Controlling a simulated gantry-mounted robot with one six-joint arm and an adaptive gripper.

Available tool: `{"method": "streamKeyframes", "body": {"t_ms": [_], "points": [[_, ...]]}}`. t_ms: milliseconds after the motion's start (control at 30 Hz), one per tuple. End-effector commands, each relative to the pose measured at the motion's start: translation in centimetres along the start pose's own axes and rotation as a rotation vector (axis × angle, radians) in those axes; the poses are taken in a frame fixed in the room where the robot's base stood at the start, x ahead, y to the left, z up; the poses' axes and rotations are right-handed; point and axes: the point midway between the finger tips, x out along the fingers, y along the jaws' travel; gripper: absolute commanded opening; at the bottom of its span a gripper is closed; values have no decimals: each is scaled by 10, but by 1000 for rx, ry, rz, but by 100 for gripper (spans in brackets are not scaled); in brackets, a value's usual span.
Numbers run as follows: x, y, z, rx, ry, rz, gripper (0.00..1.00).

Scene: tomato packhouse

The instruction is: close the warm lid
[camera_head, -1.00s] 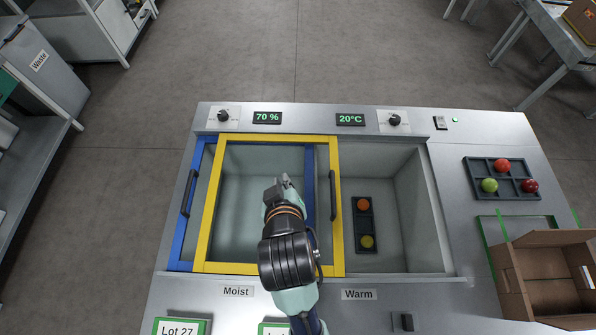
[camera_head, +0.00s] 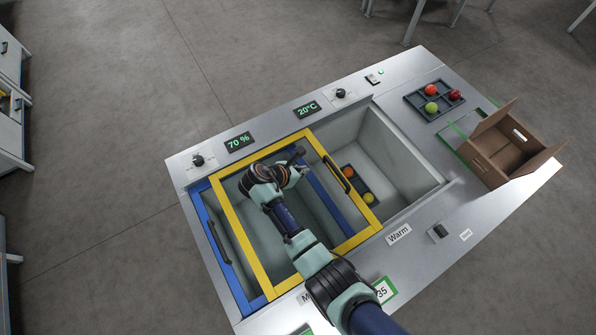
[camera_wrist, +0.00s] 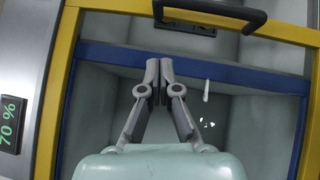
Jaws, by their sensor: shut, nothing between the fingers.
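The yellow-framed sliding lid (camera_head: 242,235) lies over the Moist compartment, on the left. Its dark handle (camera_head: 337,174) is on its right bar and also shows at the top of the wrist view (camera_wrist: 212,18). A blue-framed lid (camera_head: 225,262) lies under it, mostly overlapped. The Warm compartment (camera_head: 405,158) to the right is uncovered. My gripper (camera_head: 298,155) is shut and empty. It is over the yellow lid's pane, left of the handle and apart from it. In the wrist view the fingertips (camera_wrist: 160,66) appear in front of the blue bar.
A small dark tray (camera_head: 360,187) with two tomatoes sits inside the Warm compartment. A tray (camera_head: 418,101) with several tomatoes and an open cardboard box (camera_head: 505,145) stand on the bench at right. Displays and knobs line the back edge.

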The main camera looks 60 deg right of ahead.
Motion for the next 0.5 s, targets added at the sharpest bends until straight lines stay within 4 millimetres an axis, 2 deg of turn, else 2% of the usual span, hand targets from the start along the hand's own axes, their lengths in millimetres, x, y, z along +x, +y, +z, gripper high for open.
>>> {"method": "streamKeyframes", "body": {"t_ms": [33, 233, 500], "points": [[16, -1, -5, 2, 1, -3, 0], [59, 0, -5, 1, 1, -2, 0], [81, 0, 23, 2, 1, 1, 0]]}}
